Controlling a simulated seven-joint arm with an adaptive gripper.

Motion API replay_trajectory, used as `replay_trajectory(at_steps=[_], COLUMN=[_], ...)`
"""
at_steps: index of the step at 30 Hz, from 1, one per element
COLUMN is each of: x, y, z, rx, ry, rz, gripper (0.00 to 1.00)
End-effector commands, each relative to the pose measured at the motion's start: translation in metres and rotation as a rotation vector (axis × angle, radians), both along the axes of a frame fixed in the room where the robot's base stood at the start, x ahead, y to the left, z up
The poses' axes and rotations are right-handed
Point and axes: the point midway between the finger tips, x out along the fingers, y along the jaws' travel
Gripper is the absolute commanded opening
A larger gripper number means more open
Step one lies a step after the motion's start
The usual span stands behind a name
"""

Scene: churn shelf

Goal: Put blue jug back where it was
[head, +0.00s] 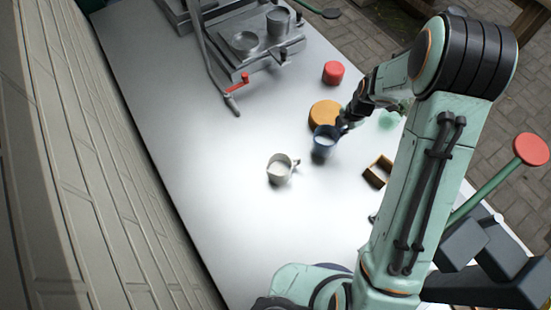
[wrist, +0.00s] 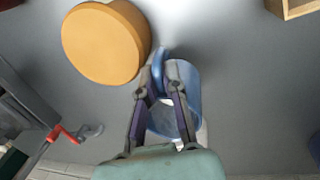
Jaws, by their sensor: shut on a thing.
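The blue jug (head: 323,144) is near the middle of the table in the head view, close to the orange round block. My gripper (head: 344,124) is shut on the blue jug at its handle side. In the wrist view the blue jug (wrist: 189,82) shows between and beyond the fingers of my gripper (wrist: 163,88), with its handle near the fingertips. The jug looks about upright in the head view. I cannot tell whether its base touches the table.
The orange round block (head: 323,112) is just behind the blue jug. A white jug (head: 280,169) stands in front and left. A small wooden frame (head: 378,170) lies right, and a red cylinder (head: 333,72) stands behind. A metal machine with a red-handled crank (head: 239,82) is at back left.

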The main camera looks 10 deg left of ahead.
Motion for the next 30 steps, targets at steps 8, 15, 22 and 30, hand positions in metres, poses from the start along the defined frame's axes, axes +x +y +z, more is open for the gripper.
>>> replay_trajectory(at_steps=[8, 15, 22, 30], x=[0.001, 0.001, 0.001, 0.001], y=[0.000, 0.000, 0.000, 0.000], z=[0.005, 0.055, 0.107, 0.143], rx=[0.000, 0.000, 0.000, -0.001], ry=[-0.001, -0.008, -0.008, -0.003], rz=[0.000, 0.001, 0.001, -0.001], gripper=[0.00, 0.00, 0.00, 0.00])
